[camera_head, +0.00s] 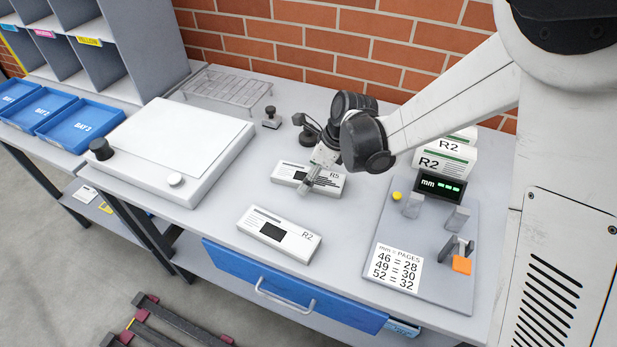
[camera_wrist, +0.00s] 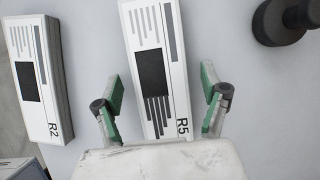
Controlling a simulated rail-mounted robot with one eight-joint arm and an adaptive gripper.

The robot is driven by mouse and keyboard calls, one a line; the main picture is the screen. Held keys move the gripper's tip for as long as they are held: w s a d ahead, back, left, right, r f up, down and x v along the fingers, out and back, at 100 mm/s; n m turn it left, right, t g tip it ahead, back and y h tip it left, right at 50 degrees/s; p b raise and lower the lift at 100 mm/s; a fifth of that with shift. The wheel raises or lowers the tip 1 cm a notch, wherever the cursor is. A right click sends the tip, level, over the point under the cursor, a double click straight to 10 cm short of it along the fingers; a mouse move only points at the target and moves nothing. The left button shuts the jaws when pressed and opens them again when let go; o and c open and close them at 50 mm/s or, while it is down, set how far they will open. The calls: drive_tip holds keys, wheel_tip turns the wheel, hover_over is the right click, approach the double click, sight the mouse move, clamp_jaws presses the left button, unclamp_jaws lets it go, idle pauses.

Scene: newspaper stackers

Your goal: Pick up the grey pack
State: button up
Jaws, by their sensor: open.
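Two whitish packs with grey and black print lie flat on the table. The R5 pack (camera_head: 330,181) is the farther one; the R2 pack (camera_head: 279,233) lies nearer the front edge. I cannot tell by colour which is the grey pack. My gripper (camera_head: 307,187) is over the R5 pack and hides part of it. In the wrist view the R5 pack (camera_wrist: 155,60) lies between the open green-padded fingers of my gripper (camera_wrist: 162,98), slightly tilted. The gap to it is hard to judge. The R2 pack (camera_wrist: 38,75) lies to the left, outside the fingers.
Right of the packs is a grey board (camera_head: 425,268) with a mm display (camera_head: 440,188), small uprights and a pages chart (camera_head: 397,267). Green-striped R2 packs (camera_head: 445,160) stand behind it. A white-topped unit (camera_head: 175,140), wire rack (camera_head: 228,90) and small black-knobbed items (camera_head: 271,119) stand left and behind.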

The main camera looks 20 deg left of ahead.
drive_tip(key=shift+a+f, duration=0.1)
drive_tip(key=shift+f, duration=0.1)
drive_tip(key=shift+c, duration=0.5)
drive_tip(key=c, duration=1.3)
drive_tip(key=shift+c, duration=0.2)
drive_tip(key=shift+r, duration=0.2)
